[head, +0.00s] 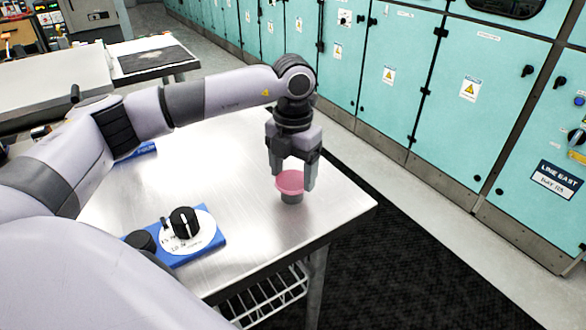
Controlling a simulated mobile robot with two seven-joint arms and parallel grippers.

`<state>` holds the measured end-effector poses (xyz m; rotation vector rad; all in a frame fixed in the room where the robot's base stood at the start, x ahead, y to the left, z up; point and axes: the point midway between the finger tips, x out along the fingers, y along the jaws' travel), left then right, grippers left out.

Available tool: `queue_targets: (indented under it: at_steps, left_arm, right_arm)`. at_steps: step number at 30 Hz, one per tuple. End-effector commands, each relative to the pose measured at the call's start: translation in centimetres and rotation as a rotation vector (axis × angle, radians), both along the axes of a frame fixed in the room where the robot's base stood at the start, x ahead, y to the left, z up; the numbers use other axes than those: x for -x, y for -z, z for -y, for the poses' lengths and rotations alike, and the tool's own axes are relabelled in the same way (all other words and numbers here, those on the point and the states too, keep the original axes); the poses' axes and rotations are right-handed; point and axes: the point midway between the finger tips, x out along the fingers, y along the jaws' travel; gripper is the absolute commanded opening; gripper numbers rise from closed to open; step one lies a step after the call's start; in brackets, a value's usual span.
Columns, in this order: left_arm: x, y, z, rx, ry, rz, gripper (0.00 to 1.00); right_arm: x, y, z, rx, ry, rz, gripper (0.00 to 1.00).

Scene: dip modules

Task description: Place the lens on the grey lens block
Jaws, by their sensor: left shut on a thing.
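A pink round lens (290,182) is between the fingers of my left gripper (292,180), which is shut on it near the table's right corner. The grey lens block (291,197) stands upright on the table directly under the lens. The lens covers the block's top, and I cannot tell whether the two touch. The gripper points down from above. My right gripper is not in view.
The steel table (240,215) has clear room around the block. A blue module (205,248) with a white dial plate and black knob sits at the front, beside a black round part (141,241). Another blue item (146,150) lies partly behind my arm. Teal cabinets (395,75) stand beyond.

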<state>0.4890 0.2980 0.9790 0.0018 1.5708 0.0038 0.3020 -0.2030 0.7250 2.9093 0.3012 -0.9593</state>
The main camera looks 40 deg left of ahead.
Motion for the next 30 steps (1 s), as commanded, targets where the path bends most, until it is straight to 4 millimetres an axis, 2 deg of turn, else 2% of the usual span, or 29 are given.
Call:
queue_targets:
  at_steps: [4,5,6,7,15,20,30]
  left_arm:
    - [0.0,0.4,0.0,0.000,0.000,0.000,0.39]
    - [0.0,0.3,0.0,0.000,0.000,0.000,0.79]
    - [0.0,0.3,0.0,0.000,0.000,0.000,0.92]
    - [0.0,0.3,0.0,0.000,0.000,0.000,0.98]
    - [0.0,0.2,0.0,0.000,0.000,0.000,0.98]
    - [-0.1,-0.7,0.0,0.001,0.000,0.002,0.98]
    - [-0.1,-7.8,0.1,0.002,0.000,0.005,0.98]
  right_arm:
    - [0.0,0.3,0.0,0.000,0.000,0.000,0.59]
    - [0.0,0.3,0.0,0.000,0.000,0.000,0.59]
    - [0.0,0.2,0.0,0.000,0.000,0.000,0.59]
    - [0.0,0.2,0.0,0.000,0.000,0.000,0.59]
    - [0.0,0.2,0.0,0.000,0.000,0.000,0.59]
    - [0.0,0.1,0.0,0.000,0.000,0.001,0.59]
    - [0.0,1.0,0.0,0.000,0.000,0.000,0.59]
